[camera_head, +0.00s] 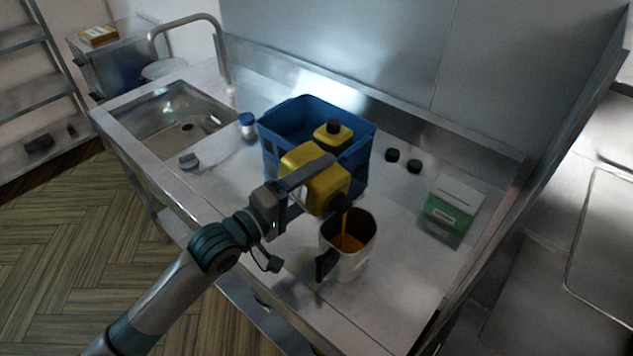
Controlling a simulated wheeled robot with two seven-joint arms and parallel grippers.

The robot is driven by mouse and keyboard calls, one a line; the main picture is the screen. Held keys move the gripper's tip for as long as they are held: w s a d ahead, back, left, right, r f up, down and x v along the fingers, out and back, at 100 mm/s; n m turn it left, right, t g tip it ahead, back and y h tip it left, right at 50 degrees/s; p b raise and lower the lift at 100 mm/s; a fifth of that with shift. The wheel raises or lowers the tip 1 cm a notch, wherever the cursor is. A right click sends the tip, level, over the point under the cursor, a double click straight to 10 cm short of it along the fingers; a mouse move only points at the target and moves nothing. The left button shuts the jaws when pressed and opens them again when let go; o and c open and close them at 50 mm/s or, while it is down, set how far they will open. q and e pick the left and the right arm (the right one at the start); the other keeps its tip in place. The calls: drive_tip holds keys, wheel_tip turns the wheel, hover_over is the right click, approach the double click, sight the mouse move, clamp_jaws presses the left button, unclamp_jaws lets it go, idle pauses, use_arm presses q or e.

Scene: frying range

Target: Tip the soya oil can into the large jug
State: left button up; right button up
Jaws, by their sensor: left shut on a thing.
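A yellow oil can (325,189) is tilted on its side above the counter, its dark neck pointing down to the right. My left gripper (304,178) is shut on this can. A stream of orange-brown oil runs from its neck into the large jug (348,261). The jug stands upright on the counter with its dark handle toward the front left, and orange oil shows inside it. A second yellow can (333,136) with a dark top stands in the blue crate (285,115) behind the held can. My right gripper is out of view.
Two dark caps (403,160) lie right of the crate. A green and white box (451,210) stands further right. The counter right of the jug is clear.

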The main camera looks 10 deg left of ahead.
sight(331, 177)
use_arm(q)
drive_tip(key=shift+s+d+r+m+p, duration=0.1)
drive_tip(key=shift+d+r+m+p, duration=0.05)
drive_tip(key=shift+r+m+p, duration=0.4)
drive_tip(key=shift+s+d+r+m+p, duration=0.15)
drive_tip(key=shift+r+m+p, duration=0.25)
drive_tip(key=shift+m+p, duration=0.25)
drive_tip(key=shift+s+d+r+m+p, duration=0.3)
drive_tip(key=shift+r+m+p, duration=0.1)
drive_tip(key=shift+m+p, duration=0.35)
drive_tip(key=shift+s+d+r+m+p, duration=0.15)
drive_tip(key=shift+d+r+m+p, duration=0.15)
drive_tip(key=shift+m+p, duration=0.4)
drive_tip(key=shift+s+d+r+m+p, duration=0.3)
drive_tip(key=shift+m+p, duration=0.25)
drive_tip(key=shift+m, duration=0.2)
drive_tip(key=shift+s+d+r+m+p, duration=0.2)
drive_tip(key=shift+d+r+m+p, duration=0.1)
drive_tip(key=shift+m+p, duration=0.35)
drive_tip(key=shift+s+d+r+m+p, duration=0.15)
drive_tip(key=shift+s+d+m+p, duration=0.2)
drive_tip(key=shift+m, duration=0.4)
drive_tip(key=shift+s+d+r+m+p, duration=0.15)
drive_tip(key=shift+s+d+m+p, duration=0.2)
drive_tip(key=shift+m, duration=0.35)
drive_tip(key=shift+w, duration=0.1)
drive_tip(key=shift+r+p, duration=1)
drive_tip(key=shift+r, duration=1.5)
